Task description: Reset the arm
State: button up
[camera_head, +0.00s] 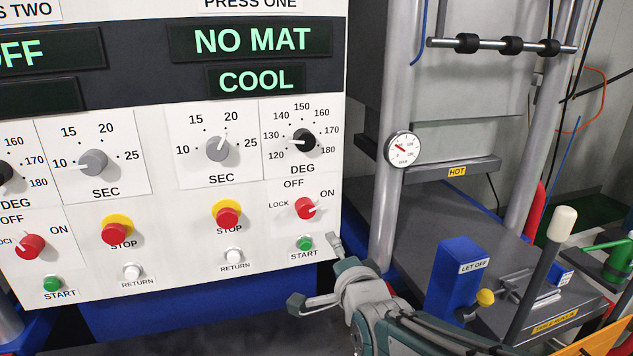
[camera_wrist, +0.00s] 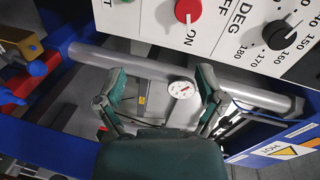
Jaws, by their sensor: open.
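My gripper (camera_head: 316,274) is in front of the lower right corner of the white control panel (camera_head: 160,215), with its fingers apart and nothing between them. The green start button (camera_head: 304,243) and the red lock/on knob (camera_head: 304,208) of press one are close above it. In the wrist view my gripper (camera_wrist: 162,76) also shows open, its two fingers spread on either side of the view. The red knob (camera_wrist: 188,10) shows beyond them at the top, and the round gauge (camera_wrist: 181,89) shows between them.
Press one's displays (camera_head: 250,40) read NO MAT and COOL. A round gauge (camera_head: 402,149) sits on a grey column (camera_head: 392,190). A blue LET OFF box (camera_head: 461,280) and a white-tipped lever (camera_head: 560,225) stand at the lower right, close to my arm.

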jog(key=s+d+f+n+g+h, duration=0.2)
jog(key=s+d+n+g, duration=0.3)
jog(key=s, duration=0.5)
jog(key=s+d+f+n+g+h, duration=0.1)
jog(key=s+d+f+n+g, duration=0.2)
jog(key=s, duration=0.8)
jog(key=d+n+g, duration=0.2)
jog(key=d+n, duration=0.1)
jog(key=n, duration=0.1)
jog(key=shift+d+f+n+h, duration=0.2)
jog(key=shift+f+n+h, duration=0.1)
jog(key=shift+h, duration=0.1)
